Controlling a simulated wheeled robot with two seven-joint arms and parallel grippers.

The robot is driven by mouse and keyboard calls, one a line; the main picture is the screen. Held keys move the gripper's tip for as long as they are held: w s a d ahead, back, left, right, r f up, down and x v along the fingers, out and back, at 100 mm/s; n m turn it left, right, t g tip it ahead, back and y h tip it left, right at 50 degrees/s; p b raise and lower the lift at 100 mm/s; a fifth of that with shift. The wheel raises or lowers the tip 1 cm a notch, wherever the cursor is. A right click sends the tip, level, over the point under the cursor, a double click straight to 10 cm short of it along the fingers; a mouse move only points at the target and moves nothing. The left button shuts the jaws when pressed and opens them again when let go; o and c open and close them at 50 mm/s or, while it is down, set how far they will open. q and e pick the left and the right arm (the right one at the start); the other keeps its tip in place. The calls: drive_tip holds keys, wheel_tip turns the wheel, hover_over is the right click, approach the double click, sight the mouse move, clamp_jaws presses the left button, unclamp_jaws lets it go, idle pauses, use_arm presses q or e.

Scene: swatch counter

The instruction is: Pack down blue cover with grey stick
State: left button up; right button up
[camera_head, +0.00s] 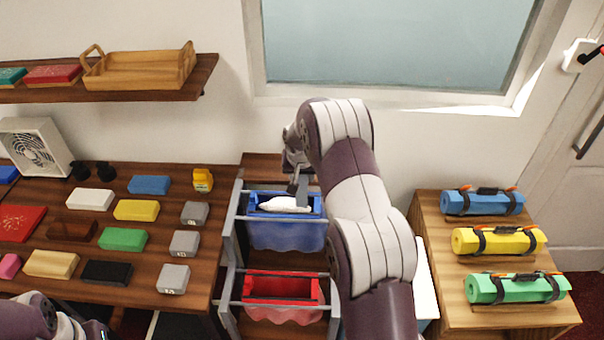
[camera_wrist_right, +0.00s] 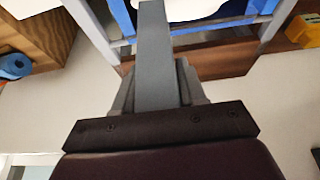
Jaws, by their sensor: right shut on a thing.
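The blue cover (camera_head: 287,236) hangs in the upper opening of a grey metal frame, its wavy lower edge below the rim. A white item (camera_head: 285,204) lies inside the blue opening. The grey stick (camera_head: 301,192) is held by my right gripper (camera_head: 298,172) and points down into the blue opening, beside or against the white item; I cannot tell if they touch. In the right wrist view the grey stick (camera_wrist_right: 156,60) stands between the jaws of the right gripper (camera_wrist_right: 157,88), with blue rim and white item beyond its end. My left gripper's fingers are out of view.
A red cover (camera_head: 283,288) hangs in the lower opening of the frame (camera_head: 231,225). A wooden table (camera_head: 60,205) with several coloured blocks stands left. A stand (camera_head: 435,215) with blue, yellow and green rolls is right. A shelf with a wooden tray (camera_head: 140,72) is above left.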

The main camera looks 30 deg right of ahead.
drive_tip(key=shift+f+b, duration=1.35)
drive_tip(key=shift+f, duration=0.5)
drive_tip(key=shift+r, duration=0.1)
wheel_tip(320, 180, up, 11)
drive_tip(key=p, duration=0.7)
